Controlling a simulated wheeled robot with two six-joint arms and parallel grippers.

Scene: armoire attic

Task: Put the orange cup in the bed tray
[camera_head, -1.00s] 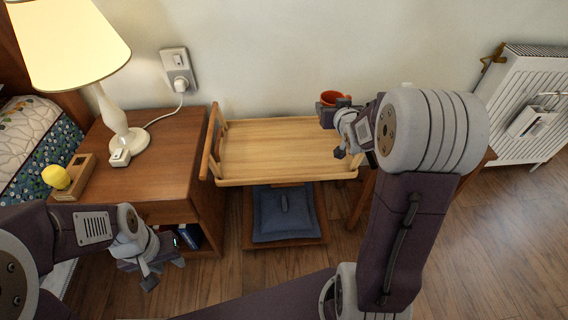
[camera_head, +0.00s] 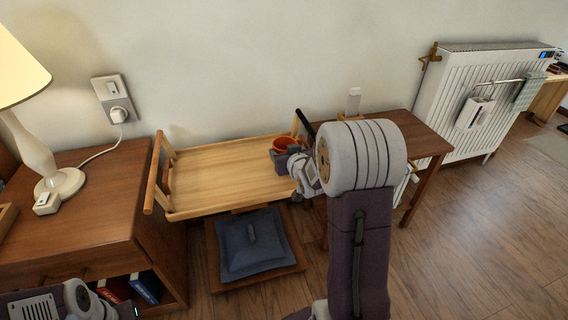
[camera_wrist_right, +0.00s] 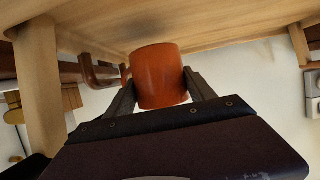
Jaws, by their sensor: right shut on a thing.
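The orange cup (camera_head: 284,143) is upright at the right end of the wooden bed tray (camera_head: 215,180) in the head view. My right gripper (camera_head: 281,157) is shut on it. In the right wrist view the cup (camera_wrist_right: 158,76) sits between the two dark fingers, with the tray's wooden surface (camera_wrist_right: 225,25) close to one end of it. I cannot tell whether the cup touches the tray. My right arm hides the tray's near right corner. My left gripper (camera_head: 98,306) is only partly in view at the bottom left, and its fingers are not clear.
A nightstand (camera_head: 85,215) with a lamp (camera_head: 50,165) stands left of the tray. A small brown table (camera_head: 415,140) stands right, with a white object (camera_head: 353,100). A blue cushion (camera_head: 250,245) is below the tray. A radiator (camera_head: 480,95) is further right.

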